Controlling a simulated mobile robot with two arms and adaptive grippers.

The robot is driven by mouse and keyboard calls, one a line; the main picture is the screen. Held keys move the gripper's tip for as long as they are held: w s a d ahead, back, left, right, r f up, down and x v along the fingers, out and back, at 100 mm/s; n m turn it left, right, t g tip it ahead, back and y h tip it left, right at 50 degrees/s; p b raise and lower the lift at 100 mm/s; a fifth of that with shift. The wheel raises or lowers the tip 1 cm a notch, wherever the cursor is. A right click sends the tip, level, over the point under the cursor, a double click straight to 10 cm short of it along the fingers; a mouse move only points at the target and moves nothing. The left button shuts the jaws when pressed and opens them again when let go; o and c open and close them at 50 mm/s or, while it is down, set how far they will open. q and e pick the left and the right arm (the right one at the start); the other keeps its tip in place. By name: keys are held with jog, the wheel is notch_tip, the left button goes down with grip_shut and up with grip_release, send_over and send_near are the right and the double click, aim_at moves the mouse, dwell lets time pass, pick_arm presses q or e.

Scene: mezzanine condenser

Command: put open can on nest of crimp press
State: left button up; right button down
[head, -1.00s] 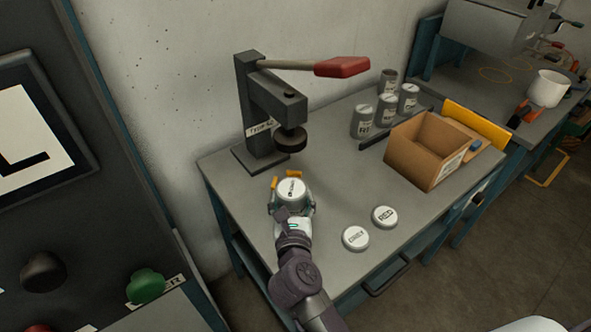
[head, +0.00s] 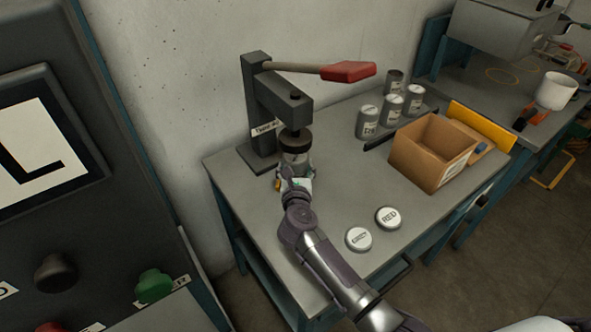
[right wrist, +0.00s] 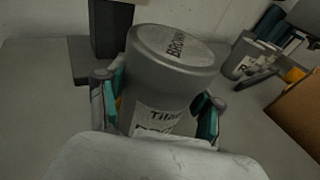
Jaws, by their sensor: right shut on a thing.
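The crimp press (head: 255,108) is dark grey with a red-gripped lever (head: 347,71) and stands at the back left of the bench. My right gripper (head: 296,180) is shut around a grey can, which stands upright just under the round press head (head: 295,141). In the right wrist view the can (right wrist: 165,92) sits between the teal finger pads; its top reads "BROWN" and its side label begins "Titan". The nest is hidden behind the can and gripper, so I cannot tell whether the can touches it. My left gripper is not in view.
Two white lids, one marked RED (head: 388,218) and another (head: 359,239), lie at the bench's front. The middle of the bench (head: 345,185) is clear.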

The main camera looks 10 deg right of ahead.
jog(key=shift+f, duration=0.3)
jog(key=shift+f, duration=0.1)
jog(key=shift+c, duration=0.9)
grip_release()
jog(key=shift+f, duration=0.1)
jog(key=shift+s+a, duration=0.15)
jog(key=shift+s, duration=0.15)
jog(key=v, duration=1.1)
jog(key=shift+s, duration=0.25)
